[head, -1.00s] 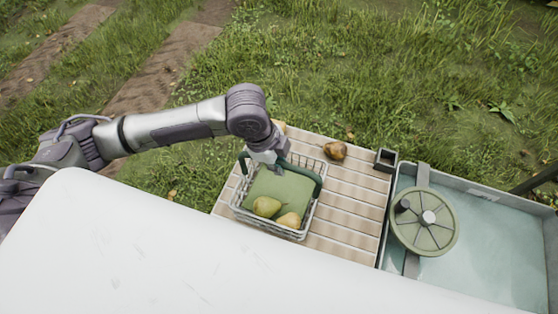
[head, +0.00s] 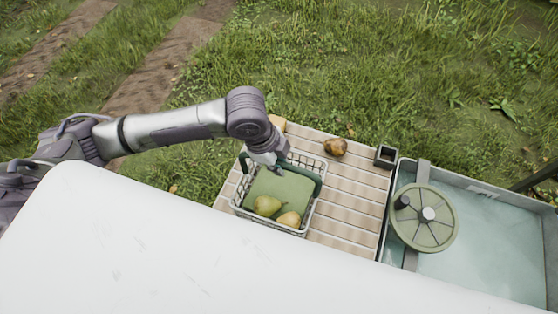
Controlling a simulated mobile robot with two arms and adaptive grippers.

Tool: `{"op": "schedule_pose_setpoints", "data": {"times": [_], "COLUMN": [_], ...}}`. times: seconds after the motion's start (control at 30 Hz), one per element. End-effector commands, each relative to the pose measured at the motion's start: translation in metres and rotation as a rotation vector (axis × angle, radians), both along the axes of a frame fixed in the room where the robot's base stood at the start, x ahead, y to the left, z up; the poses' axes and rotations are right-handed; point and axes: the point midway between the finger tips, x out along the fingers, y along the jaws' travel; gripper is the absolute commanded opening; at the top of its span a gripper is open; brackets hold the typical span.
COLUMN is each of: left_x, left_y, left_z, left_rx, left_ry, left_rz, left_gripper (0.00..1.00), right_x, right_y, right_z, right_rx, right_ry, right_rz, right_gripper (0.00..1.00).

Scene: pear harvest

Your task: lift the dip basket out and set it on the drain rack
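The dip basket (head: 239,209), a pale wire basket with a dark green handle (head: 305,173), stands on the slatted wooden drain rack (head: 345,205). My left gripper (head: 272,167) is over the far part of the basket, at the middle of the handle. The fingers are small and dark, and I cannot tell whether they grip the handle or are parted around it. My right gripper is not in view.
A metal tank of water (head: 480,262) stands right of the rack, with a round green spoked wheel (head: 424,218) over it. A brownish pear (head: 335,147) and a small dark square cup (head: 385,157) sit at the rack's far side. Grass lies beyond.

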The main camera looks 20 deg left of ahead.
Motion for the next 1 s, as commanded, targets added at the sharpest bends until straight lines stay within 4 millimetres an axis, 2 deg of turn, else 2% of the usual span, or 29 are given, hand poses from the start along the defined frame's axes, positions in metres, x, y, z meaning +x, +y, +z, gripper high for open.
{"op": "schedule_pose_setpoints", "data": {"times": [0.03, 0.17, 0.53, 0.67, 1.0], "left_x": [-0.004, -0.003, -0.003, -0.003, -0.012], "left_y": [0.000, 0.000, 0.002, 0.006, 0.023], "left_z": [-0.004, -0.003, 0.001, 0.019, 0.087], "left_rx": [0.004, 0.004, 0.004, 0.002, 0.003], "left_ry": [0.010, 0.009, 0.008, 0.004, 0.003], "left_rz": [-0.003, -0.003, -0.001, -0.002, -0.003], "left_gripper": [0.25, 0.46, 0.46, 0.46, 0.46], "right_x": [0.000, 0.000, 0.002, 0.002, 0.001], "right_y": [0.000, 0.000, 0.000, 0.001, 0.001], "right_z": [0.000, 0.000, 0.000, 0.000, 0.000], "right_rx": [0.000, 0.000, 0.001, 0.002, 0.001], "right_ry": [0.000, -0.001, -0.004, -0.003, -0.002], "right_rz": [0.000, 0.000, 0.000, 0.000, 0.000], "right_gripper": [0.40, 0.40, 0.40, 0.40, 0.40]}}
